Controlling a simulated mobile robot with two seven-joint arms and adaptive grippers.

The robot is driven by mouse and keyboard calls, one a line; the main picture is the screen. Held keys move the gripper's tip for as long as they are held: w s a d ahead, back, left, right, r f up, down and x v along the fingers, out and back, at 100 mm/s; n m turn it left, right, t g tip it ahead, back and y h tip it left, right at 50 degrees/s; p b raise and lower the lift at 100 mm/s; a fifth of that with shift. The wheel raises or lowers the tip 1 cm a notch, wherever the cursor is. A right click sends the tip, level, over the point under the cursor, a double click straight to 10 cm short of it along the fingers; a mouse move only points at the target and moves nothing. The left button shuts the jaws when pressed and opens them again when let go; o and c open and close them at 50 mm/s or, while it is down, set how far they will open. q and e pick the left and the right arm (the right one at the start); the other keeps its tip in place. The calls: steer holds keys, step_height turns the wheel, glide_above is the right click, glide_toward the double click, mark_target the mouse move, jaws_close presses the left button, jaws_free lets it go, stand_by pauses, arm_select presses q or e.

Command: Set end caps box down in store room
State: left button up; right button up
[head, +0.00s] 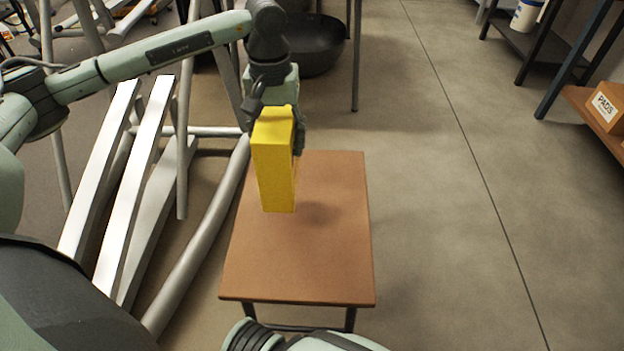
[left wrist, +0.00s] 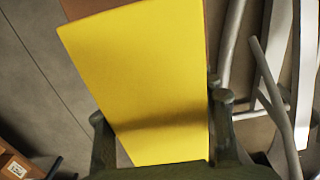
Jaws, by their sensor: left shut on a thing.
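A yellow box (head: 275,168), likely the end caps box, hangs upright below my left gripper (head: 276,112) in the head view. The gripper is shut on its upper end. The box is over the far left part of a small brown table (head: 310,265); a soft shadow lies on the top beside it. I cannot tell for sure whether its lower end touches the top. In the left wrist view the yellow box (left wrist: 145,75) fills the middle, between the fingers of my left gripper (left wrist: 160,120). No label shows on it. My right gripper is not in view.
White and grey metal frame parts (head: 140,190) stand close to the table's left. A dark round tub (head: 312,45) is behind. A shelf with a box marked PADS (head: 608,108) stands at the right. The floor (head: 450,230) right of the table is clear.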

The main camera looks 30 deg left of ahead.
arm_select(q)
steer(key=w+d+f, duration=0.3)
steer(key=d+f, duration=0.3)
steer(key=f, duration=0.2)
steer(key=shift+d+f, duration=0.2)
steer(key=shift+d, duration=0.15)
steer(key=shift+f, duration=0.1)
steer(key=o, duration=1.5)
steer(key=shift+s, duration=0.1)
